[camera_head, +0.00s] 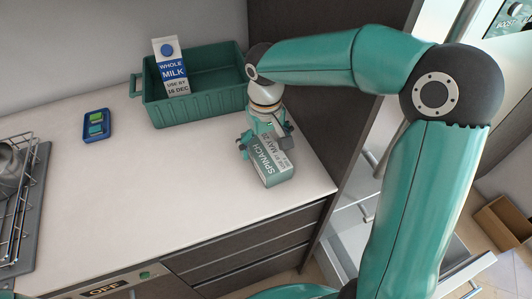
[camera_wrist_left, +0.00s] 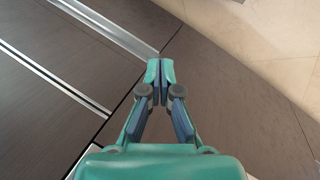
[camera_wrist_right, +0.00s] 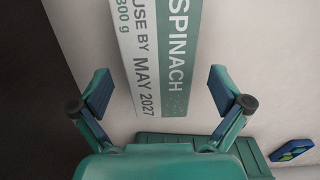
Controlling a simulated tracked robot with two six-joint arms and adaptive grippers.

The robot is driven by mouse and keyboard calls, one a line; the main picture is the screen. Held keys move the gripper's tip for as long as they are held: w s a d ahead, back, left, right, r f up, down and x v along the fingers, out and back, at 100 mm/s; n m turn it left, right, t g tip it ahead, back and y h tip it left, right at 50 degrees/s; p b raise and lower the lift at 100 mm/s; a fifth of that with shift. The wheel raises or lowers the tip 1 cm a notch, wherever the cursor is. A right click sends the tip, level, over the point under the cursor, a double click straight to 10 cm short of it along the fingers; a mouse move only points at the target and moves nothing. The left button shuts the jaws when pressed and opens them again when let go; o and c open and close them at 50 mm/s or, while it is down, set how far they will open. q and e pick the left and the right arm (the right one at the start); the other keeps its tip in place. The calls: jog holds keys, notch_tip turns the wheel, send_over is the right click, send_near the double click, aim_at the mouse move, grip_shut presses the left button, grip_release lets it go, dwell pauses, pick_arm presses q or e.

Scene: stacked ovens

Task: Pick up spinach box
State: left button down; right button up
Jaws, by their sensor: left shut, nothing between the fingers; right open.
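The spinach box (camera_head: 270,164) is a green and white carton lying on the white counter near its front right edge. Its label reads SPINACH, USE BY MAY 2027. My right gripper (camera_head: 266,138) is just above and behind the box in the head view, with its fingers close to the box's far end. In the right wrist view the box (camera_wrist_right: 156,50) lies ahead between the two spread fingers of the right gripper (camera_wrist_right: 158,92), which is open and empty. My left gripper (camera_wrist_left: 160,72) is shut and empty, above dark cabinet fronts in the left wrist view.
A green crate (camera_head: 205,108) holding a milk carton (camera_head: 170,68) stands at the back of the counter (camera_head: 180,185). A blue tray with green pieces (camera_head: 96,125) lies left of it. A wire dish rack (camera_head: 20,190) is at far left. A dark panel (camera_head: 318,120) borders the counter's right side.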

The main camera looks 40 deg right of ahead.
jog(key=shift+f, duration=0.95)
jog(key=shift+c, duration=0.3)
jog(key=c, duration=1.3)
jog(key=shift+c, duration=0.5)
jog(key=shift+r, duration=0.15)
